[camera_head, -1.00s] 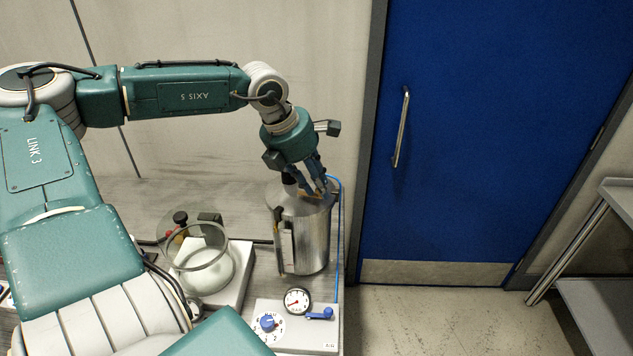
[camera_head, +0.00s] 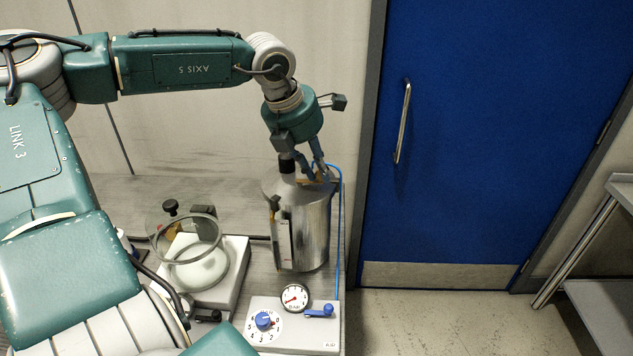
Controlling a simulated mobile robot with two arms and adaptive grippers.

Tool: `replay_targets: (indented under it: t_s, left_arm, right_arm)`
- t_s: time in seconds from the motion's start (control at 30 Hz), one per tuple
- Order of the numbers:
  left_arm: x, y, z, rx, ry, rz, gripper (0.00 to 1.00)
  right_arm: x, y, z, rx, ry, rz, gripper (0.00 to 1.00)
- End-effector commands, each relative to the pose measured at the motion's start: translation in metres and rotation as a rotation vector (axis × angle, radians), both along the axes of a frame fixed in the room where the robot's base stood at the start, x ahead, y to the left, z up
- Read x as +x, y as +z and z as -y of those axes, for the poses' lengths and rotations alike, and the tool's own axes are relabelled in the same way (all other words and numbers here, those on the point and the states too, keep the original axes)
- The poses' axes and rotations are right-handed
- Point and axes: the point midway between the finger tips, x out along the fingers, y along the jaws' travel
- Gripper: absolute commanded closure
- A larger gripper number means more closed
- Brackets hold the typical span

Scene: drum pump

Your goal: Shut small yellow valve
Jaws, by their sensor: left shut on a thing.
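My left gripper (camera_head: 319,177) is over the right part of the top of a silver metal drum (camera_head: 312,235), its fingers pointing down. It is shut on a small part at the drum's top; the fingers mostly hide it, and I cannot clearly make out its shape or colour. A small yellowish fitting (camera_head: 275,203) shows at the drum's upper left side. A black cap or neck (camera_head: 287,165) rises from the drum top, left of the fingers. My right gripper is not in view.
A blue hose (camera_head: 340,230) runs down right of the drum. In front are a grey box with a blue-knobbed dial (camera_head: 263,320), a pressure gauge (camera_head: 294,297) and a blue lever (camera_head: 320,311). A glass vessel (camera_head: 190,255) stands left. A blue door (camera_head: 490,130) is at right.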

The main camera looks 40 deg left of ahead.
Motion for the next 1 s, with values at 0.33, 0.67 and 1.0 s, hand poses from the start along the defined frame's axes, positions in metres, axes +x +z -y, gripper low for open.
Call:
replay_targets:
  t_s: [0.33, 0.67, 1.0]
  left_arm:
    - [0.001, 0.002, 0.000, 0.000, 0.015, 0.003, 1.00]
    - [0.001, 0.002, 0.000, -0.001, 0.015, 0.001, 0.74]
    - [-0.014, 0.042, -0.001, 0.000, 0.015, 0.008, 0.74]
  right_arm:
    - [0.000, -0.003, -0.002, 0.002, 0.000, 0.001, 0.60]
    - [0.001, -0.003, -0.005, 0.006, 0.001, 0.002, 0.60]
    - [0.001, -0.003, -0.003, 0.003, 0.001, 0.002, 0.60]
